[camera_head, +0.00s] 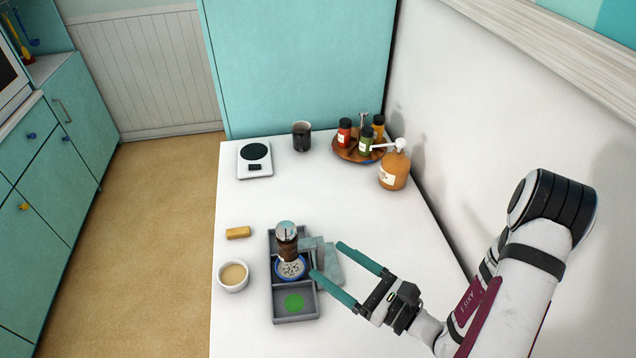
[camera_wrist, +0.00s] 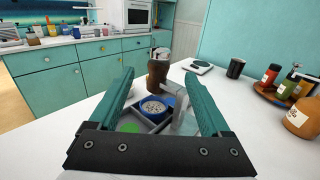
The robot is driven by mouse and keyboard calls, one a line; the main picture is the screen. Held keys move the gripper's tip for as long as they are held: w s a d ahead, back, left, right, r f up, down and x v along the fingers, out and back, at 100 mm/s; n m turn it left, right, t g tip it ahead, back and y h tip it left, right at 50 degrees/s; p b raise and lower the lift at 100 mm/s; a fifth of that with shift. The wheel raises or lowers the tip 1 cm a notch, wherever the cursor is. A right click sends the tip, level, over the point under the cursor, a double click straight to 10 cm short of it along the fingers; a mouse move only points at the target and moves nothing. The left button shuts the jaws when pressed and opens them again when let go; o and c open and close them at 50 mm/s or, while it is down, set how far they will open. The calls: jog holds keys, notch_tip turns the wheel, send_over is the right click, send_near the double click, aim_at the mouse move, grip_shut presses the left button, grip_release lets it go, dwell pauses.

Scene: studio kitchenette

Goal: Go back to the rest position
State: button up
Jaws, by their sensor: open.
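My gripper (camera_head: 333,271) has two teal fingers, spread apart with nothing between them. It is over the right side of the white table, just right of a grey tray. In the wrist view the open fingers (camera_wrist: 163,95) frame the tray area from behind. The grey tray (camera_head: 296,318) has compartments. A blue bowl (camera_head: 279,274) with pale speckled contents sits in its middle part, and a brown grinder (camera_head: 287,245) with a silvery top stands at or behind the bowl; I cannot tell if they touch. A green round patch (camera_head: 294,302) lies in the front compartment.
A scale (camera_head: 255,172), dark cup (camera_head: 302,136), round wooden tray (camera_head: 345,153) of bottles and orange pump bottle (camera_head: 394,172) stand farther back. The table's middle is clear.

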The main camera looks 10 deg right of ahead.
jog(key=s+a+r+n+g+y, duration=0.3)
jog(key=s+a+r+n+g, duration=0.5)
jog(key=s+a+n+g, duration=0.55)
jog(key=s+d+n+h, duration=0.6)
jog(key=d+n+h, duration=0.3)
jog(key=h, duration=0.3)
jog(key=shift+d+h, duration=0.4)
jog(key=shift+d, duration=0.1)
